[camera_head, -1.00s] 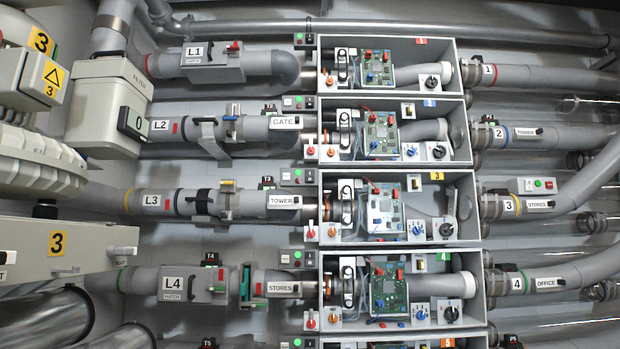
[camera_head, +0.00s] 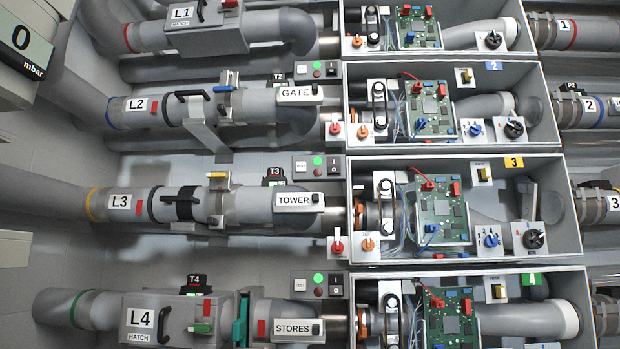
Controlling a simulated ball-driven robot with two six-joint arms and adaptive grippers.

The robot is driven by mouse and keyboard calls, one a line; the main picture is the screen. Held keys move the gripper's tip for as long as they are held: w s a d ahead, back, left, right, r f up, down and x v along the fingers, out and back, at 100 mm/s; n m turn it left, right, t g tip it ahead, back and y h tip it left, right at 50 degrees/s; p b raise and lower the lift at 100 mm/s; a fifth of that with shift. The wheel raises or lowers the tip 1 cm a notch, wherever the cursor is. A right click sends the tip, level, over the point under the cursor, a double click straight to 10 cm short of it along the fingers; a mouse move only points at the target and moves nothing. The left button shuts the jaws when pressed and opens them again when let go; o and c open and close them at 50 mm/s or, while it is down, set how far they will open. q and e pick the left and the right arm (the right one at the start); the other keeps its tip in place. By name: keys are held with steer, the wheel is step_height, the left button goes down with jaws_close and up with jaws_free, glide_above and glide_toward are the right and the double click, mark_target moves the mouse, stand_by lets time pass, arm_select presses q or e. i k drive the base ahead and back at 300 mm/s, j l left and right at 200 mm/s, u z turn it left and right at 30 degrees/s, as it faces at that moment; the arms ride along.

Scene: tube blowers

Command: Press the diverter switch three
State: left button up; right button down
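No switch carries a readable "diverter" label, so I cannot tell which one is the diverter switch. The open grey box marked with a yellow 3 (camera_head: 513,162) is right of centre. Inside it are a yellow rocker switch (camera_head: 483,173) at the top, a blue rotary knob (camera_head: 491,238) with numbers around it, and a black rotary knob (camera_head: 533,239). A green circuit board (camera_head: 442,213) sits left of these knobs. On the box's left side are an orange knob (camera_head: 367,244) and a red toggle (camera_head: 338,243). Neither of my grippers is in view.
Similar boxes stand above and below, marked with a blue 2 (camera_head: 493,66) and a green 4 (camera_head: 531,279). Grey pipes L2 (camera_head: 138,105), L3 (camera_head: 119,202) and L4 (camera_head: 139,317) run in from the left. A small TEST panel (camera_head: 316,166) sits above the TOWER label (camera_head: 293,200).

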mark_target(333, 163)
steer(key=i+l+u, duration=0.1)
steer(key=i, duration=0.25)
steer(key=i+l, duration=0.15)
steer(key=i, duration=0.25)
steer(key=i+l+u, duration=0.15)
steer(key=i, duration=0.2)
